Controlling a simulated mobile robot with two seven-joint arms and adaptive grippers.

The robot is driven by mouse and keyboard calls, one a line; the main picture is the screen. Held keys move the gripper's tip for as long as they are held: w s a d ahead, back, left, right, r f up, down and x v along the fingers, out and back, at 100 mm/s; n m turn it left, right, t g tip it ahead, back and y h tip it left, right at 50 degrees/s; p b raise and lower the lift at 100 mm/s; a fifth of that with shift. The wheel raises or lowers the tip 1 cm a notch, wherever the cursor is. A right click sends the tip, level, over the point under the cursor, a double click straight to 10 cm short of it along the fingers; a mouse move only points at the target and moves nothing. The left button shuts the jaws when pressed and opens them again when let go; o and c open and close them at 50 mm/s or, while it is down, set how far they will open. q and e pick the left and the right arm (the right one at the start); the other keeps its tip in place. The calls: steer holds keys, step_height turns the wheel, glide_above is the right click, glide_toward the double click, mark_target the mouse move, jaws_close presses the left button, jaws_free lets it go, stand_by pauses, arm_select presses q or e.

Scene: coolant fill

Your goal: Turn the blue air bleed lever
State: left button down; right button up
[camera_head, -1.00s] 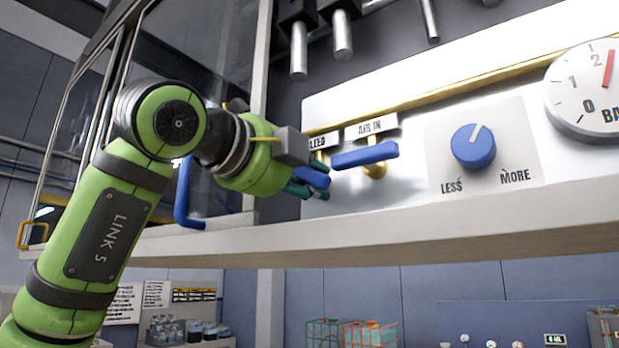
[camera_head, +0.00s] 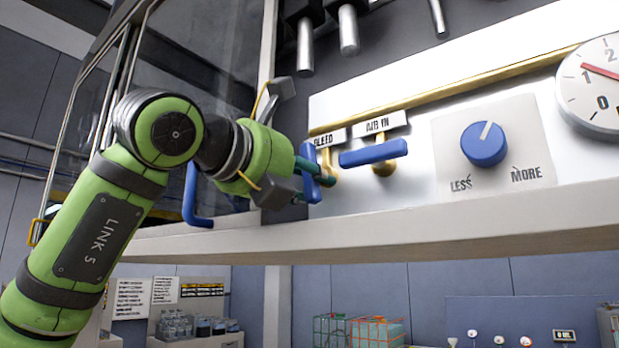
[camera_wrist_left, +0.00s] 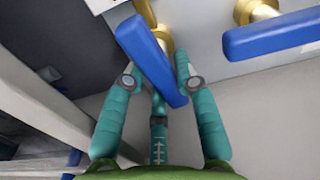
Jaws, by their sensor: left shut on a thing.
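The blue air bleed lever (camera_head: 312,186) is on the white panel under the "BLEED" label, partly hidden by my gripper in the head view. It stands near upright there. My left gripper (camera_head: 316,174) has its teal fingers shut on it. My right gripper is not in view.
A second blue lever (camera_head: 373,153), labelled "AIR IN", sits close to the right. Further right are a blue knob (camera_head: 484,144) and a gauge (camera_head: 597,90). A ledge (camera_head: 400,237) runs below the panel, and a blue handle (camera_head: 194,198) is to the left.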

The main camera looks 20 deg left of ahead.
arm_select(q)
steer(key=shift+a+r+m, duration=0.15)
steer(key=shift+r+m, duration=0.1)
steer(key=shift+m, duration=0.35)
steer(key=c, duration=1)
jaws_free()
steer(key=shift+c, duration=0.2)
steer(key=shift+o, duration=0.5)
steer(key=shift+w+f, duration=0.15)
steer(key=shift+w, duration=0.1)
steer(key=shift+r, duration=4.95)
